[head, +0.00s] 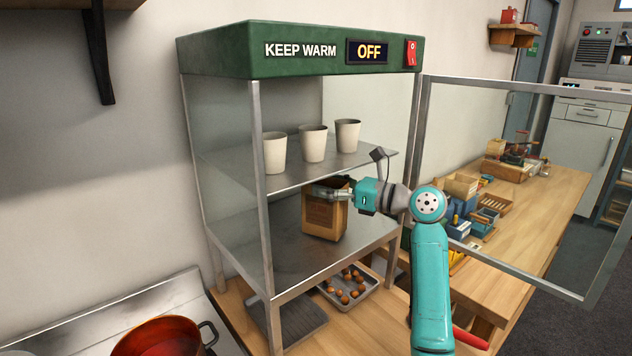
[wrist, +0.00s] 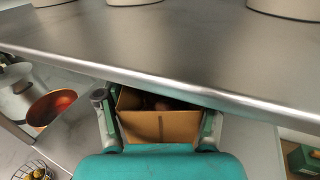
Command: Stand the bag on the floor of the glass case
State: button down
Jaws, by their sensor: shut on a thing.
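The brown paper bag (head: 324,219) is upright inside the glass case (head: 266,190), below its middle shelf and at or just above the case floor (head: 290,262). I cannot tell whether its base touches the floor. My gripper (head: 330,190) is shut on the upper part of the bag, reaching in from the right through the open door side. In the wrist view the bag (wrist: 160,125) sits between the two fingers (wrist: 158,122), its top open, with dark contents partly visible inside. The shelf edge (wrist: 150,72) passes close above the bag and hides its far part.
Three white cups (head: 313,144) stand on the middle shelf (head: 290,176). The glass door (head: 520,88) is swung open to the right. A tray of chestnuts (head: 350,292) lies below the case. A red pot (head: 163,338) is at the front left.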

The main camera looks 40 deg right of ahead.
jog(key=shift+s+f, duration=0.1)
jog(key=shift+f, duration=0.15)
jog(key=shift+c, duration=0.4)
grip_release()
